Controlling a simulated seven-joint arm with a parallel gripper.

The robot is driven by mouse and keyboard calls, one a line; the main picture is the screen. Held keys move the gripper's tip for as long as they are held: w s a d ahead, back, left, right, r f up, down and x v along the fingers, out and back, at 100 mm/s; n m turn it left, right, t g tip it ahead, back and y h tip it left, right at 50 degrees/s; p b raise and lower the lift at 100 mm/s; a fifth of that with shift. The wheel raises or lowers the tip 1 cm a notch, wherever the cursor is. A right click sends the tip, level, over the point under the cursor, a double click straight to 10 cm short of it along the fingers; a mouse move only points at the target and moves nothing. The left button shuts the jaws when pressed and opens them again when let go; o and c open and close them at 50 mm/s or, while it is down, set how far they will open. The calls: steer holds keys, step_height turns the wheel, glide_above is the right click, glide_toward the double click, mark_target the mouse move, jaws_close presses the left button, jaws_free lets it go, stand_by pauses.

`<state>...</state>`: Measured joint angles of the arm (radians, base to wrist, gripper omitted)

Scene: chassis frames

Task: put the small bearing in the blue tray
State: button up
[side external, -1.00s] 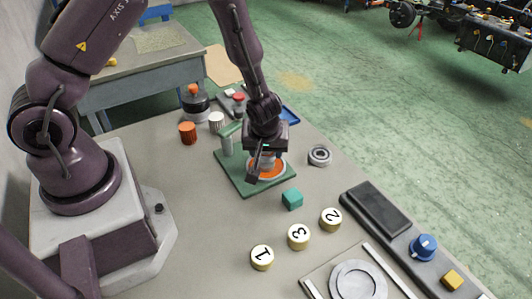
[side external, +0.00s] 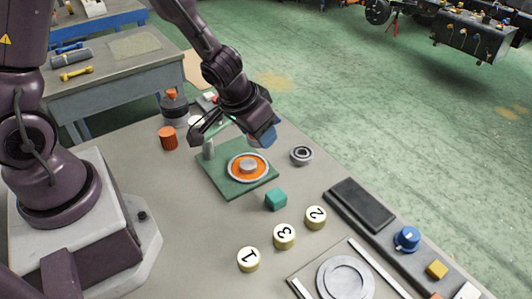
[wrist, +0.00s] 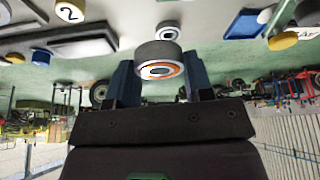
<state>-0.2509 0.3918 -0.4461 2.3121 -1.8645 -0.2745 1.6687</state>
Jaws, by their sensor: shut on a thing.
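My gripper (wrist: 161,85) is shut on a small grey bearing with an orange ring on its face (wrist: 146,52), held between two dark blue fingers. In the side view my gripper (side external: 262,137) is tilted, raised behind the green plate, and hides the held bearing. A second, plain grey bearing (side external: 301,155) lies on the table to the right of the plate; it also shows in the wrist view (wrist: 168,31). The blue tray (wrist: 245,23) shows at the upper right of the wrist view; in the side view it is mostly hidden behind my gripper.
A green plate (side external: 212,181) carries a fixed orange disc with a grey hub (side external: 248,167). A dark pad (side external: 360,205) and blue knob (side external: 407,239) are at right. Orange cylinder (side external: 168,138) at left.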

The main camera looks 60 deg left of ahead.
steer(key=shift+r+m+h, duration=0.4)
steer(key=shift+r+m, duration=0.4)
steer(key=w+a+f+n+g+y, duration=0.1)
steer(key=w+a+f+n+y, duration=0.15)
steer(key=w+a+n, duration=0.65)
steer(key=w+a+f+n+g+y, duration=0.15)
steer(key=w+a+f, duration=0.35)
steer(key=a, duration=0.8)
steer(key=shift+n+t, duration=0.25)
steer(key=shift+n, duration=0.2)
steer(key=f, duration=0.8)
steer(key=shift+w+d, duration=0.2)
steer(key=shift+w, duration=0.15)
steer(key=shift+f, duration=0.2)
